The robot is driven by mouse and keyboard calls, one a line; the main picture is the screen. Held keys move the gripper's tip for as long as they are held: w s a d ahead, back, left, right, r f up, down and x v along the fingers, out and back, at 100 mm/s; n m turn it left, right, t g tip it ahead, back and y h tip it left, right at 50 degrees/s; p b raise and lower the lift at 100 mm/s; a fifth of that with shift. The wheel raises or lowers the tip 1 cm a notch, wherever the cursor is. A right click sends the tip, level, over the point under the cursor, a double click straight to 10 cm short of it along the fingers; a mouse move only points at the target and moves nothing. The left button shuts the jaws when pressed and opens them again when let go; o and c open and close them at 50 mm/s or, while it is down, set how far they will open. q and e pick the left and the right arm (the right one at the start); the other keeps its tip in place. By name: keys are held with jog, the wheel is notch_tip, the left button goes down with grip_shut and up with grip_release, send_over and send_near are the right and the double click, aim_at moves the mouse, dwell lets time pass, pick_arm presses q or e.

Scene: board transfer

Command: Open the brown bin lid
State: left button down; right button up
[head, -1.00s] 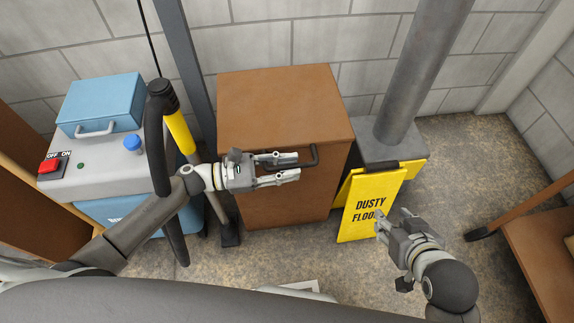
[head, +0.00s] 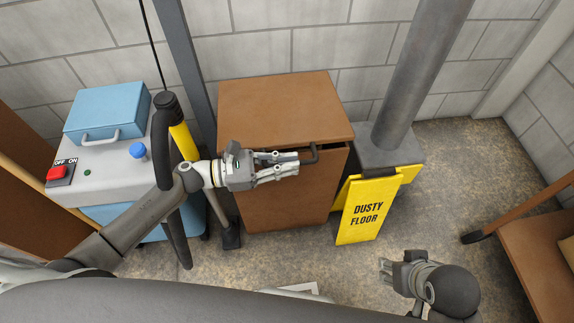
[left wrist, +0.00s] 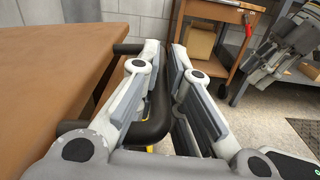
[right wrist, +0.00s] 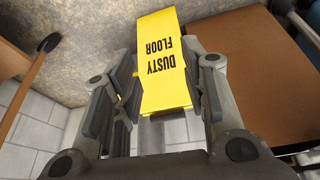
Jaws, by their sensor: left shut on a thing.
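The brown bin (head: 290,205) stands against the back wall in the head view. Its lid (head: 275,100) is slightly raised at the front, with a dark gap showing under the front right edge. My left gripper (head: 297,163) is shut on the black lid handle (head: 315,156), which also shows between the fingers in the left wrist view (left wrist: 156,115). The fingers hide part of the handle in the head view. My right gripper (head: 384,272) is open and empty, low at the right of the bin, and its fingers stand apart in the right wrist view (right wrist: 152,100).
A yellow "DUSTY FLOOR" sign (head: 367,212) stands right of the bin, before a grey pipe (head: 415,70). A grey machine with a blue case (head: 107,112) stands at left, beside a black and yellow pole (head: 183,143).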

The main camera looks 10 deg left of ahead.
pick_arm(q)
jog(key=shift+w+a+r+p, duration=0.1)
jog(key=shift+w+r+p, duration=0.05)
jog(key=shift+r, duration=0.65)
jog(key=shift+w+a+r+p, duration=0.1)
jog(key=shift+w+r+p, duration=0.1)
jog(key=shift+r, duration=0.55)
jog(key=shift+w+r+p, duration=0.15)
jog(key=shift+r, duration=0.65)
pick_arm(e)
jog(key=shift+w+f+g, duration=0.1)
jog(key=shift+f+g, duration=0.3)
jog(key=shift+f, duration=1.25)
